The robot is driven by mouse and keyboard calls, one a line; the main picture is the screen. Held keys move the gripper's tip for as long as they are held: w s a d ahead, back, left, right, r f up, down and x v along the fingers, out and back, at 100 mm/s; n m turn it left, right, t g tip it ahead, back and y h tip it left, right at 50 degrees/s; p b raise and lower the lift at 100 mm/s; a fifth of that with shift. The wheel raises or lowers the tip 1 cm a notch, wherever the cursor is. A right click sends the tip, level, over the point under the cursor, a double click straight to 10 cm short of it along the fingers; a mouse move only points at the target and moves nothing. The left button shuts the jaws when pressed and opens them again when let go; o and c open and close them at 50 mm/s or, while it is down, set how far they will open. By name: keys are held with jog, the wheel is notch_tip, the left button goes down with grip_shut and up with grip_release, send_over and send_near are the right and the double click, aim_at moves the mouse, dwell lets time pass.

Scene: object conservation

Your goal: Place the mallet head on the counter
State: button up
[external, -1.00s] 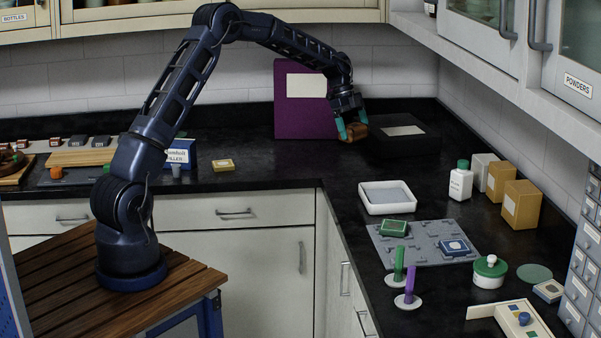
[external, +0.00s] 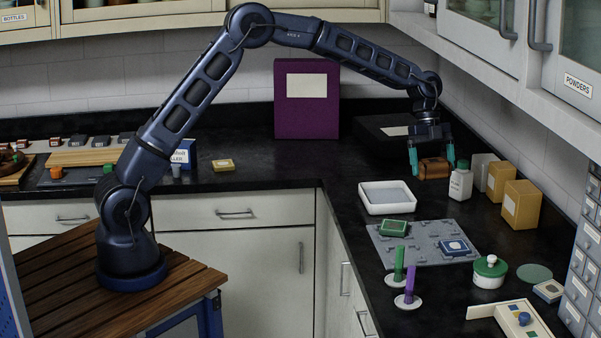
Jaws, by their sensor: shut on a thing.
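The mallet head (external: 434,168) is a brown block between the two teal fingers of my gripper (external: 431,166). My gripper is shut on it, pointing down, with a finger at each side. The mallet head is at or just above the black counter (external: 345,205), behind the white tray and left of the white bottle. I cannot tell whether its underside touches the counter.
The white bottle (external: 460,181) with a green cap stands close to the right finger. The white tray (external: 387,197) lies in front, and tan boxes (external: 520,205) stand to the right. A black box (external: 380,132) and a purple binder (external: 307,100) are behind. Cabinets overhang at right.

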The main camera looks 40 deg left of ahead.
jog(key=s+d+r+m+y, duration=0.1)
jog(key=s+d+m, duration=0.1)
jog(key=s+d, duration=0.8)
jog(key=s+d+r+m+g, duration=0.15)
jog(key=s+d, duration=0.35)
jog(key=s, duration=0.9)
jog(key=s+d+r+m+y, duration=0.1)
jog(key=s+d+m, duration=0.2)
jog(key=s+d, duration=0.75)
jog(key=shift+n, duration=0.25)
jog(key=a+f, duration=0.1)
jog(key=f, duration=0.5)
jog(key=s+f, duration=0.1)
jog(key=f, duration=0.6)
jog(key=s+a+f, duration=0.1)
jog(key=f, duration=0.6)
jog(key=shift+s+a+f, duration=0.15)
jog(key=shift+a, duration=0.15)
jog(key=shift+f, duration=0.15)
jog(key=o, duration=0.8)
jog(key=shift+o, duration=0.2)
jog(key=v, duration=1.2)
jog(key=shift+r, duration=0.2)
